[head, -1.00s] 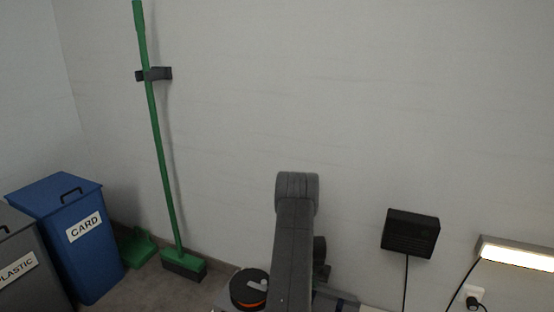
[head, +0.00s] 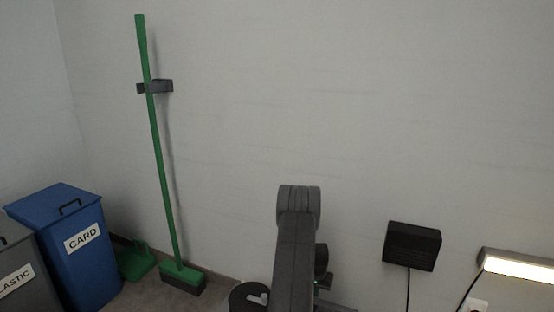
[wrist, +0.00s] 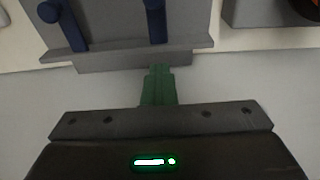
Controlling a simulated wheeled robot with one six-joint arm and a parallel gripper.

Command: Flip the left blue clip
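The left blue clip (wrist: 69,27) shows in the wrist view at the upper left, a dark blue bar with a round knob at its end. A second blue clip (wrist: 156,24) stands to its right. Both are on a grey panel (wrist: 110,25) with a ledge along its lower edge. My gripper (wrist: 158,70) has green fingers, pressed together with nothing seen between them. The fingertips are just below the ledge, apart from both clips and nearer the right one. In the head view the clips are not seen.
In the wrist view a grey box (wrist: 262,14) lies at the upper right. In the head view a blue CARD bin (head: 75,240), a green broom (head: 160,150), a black wall box (head: 411,246) and a lamp (head: 520,265) line the wall.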

